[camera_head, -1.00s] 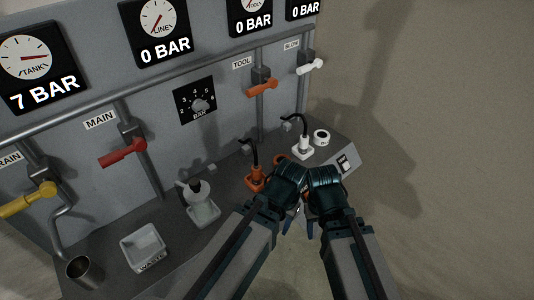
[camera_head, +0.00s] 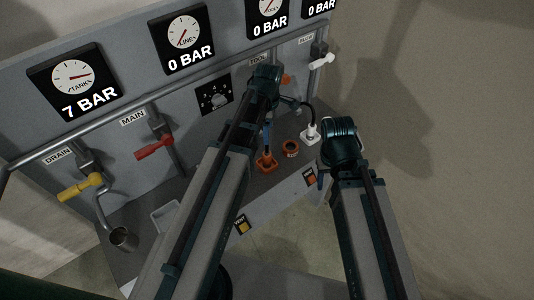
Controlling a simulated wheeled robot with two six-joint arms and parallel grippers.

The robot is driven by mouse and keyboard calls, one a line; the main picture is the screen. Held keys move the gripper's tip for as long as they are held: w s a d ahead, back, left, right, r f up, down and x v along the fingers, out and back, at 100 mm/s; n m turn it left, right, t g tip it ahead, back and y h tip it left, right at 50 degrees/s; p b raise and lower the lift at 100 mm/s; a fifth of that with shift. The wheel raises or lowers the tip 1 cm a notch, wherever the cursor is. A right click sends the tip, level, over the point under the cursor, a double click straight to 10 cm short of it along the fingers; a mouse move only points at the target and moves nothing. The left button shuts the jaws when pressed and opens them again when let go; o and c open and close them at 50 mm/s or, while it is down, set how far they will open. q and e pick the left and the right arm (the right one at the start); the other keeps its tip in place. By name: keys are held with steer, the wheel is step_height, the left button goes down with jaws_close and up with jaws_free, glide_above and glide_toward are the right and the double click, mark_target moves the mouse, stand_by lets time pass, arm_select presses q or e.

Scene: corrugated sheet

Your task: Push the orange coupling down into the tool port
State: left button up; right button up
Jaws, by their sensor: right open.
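The orange coupling (camera_head: 266,159) stands on the bench in its orange square base, below the TOOL sign. My right gripper (camera_head: 323,178) is open, low and to the right, in front of the bench's right end.
A white coupling (camera_head: 311,134) with a black hose stands behind the orange ring. My left arm covers the middle of the bench.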

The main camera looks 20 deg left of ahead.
mark_target(267, 154)
arm_select(q)
steer(key=shift+f+b, duration=4.35)
steer(key=shift+b, duration=0.1)
steer(key=f+b, duration=0.5)
steer(key=shift+s+a+f, duration=0.1)
steer(key=shift+s, duration=0.15)
jaws_close()
